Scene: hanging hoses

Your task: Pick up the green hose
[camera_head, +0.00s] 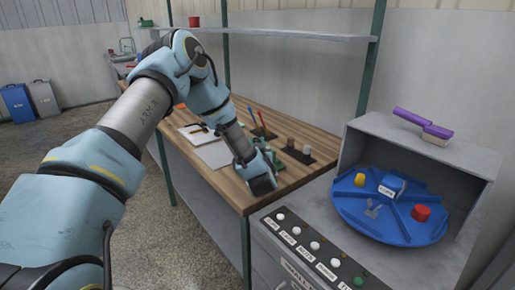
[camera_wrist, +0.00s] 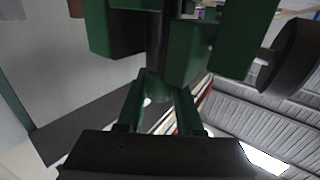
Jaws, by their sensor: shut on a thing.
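I cannot tell whether this piece is the green hose, and no clear hose length shows in either view. Large dark green blocks (camera_wrist: 112,30) and a dark upright rod (camera_wrist: 158,45) stand just beyond the fingertips in the wrist view. In the head view my arm hides part of the table.
The wooden table (camera_head: 290,180) holds white paper (camera_head: 213,152) and several small tools. Small dark cylinders (camera_head: 307,152) stand right of my gripper. A grey machine with a blue round tray (camera_head: 350,208) is close on the right. A shelf (camera_head: 290,35) crosses above on green posts.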

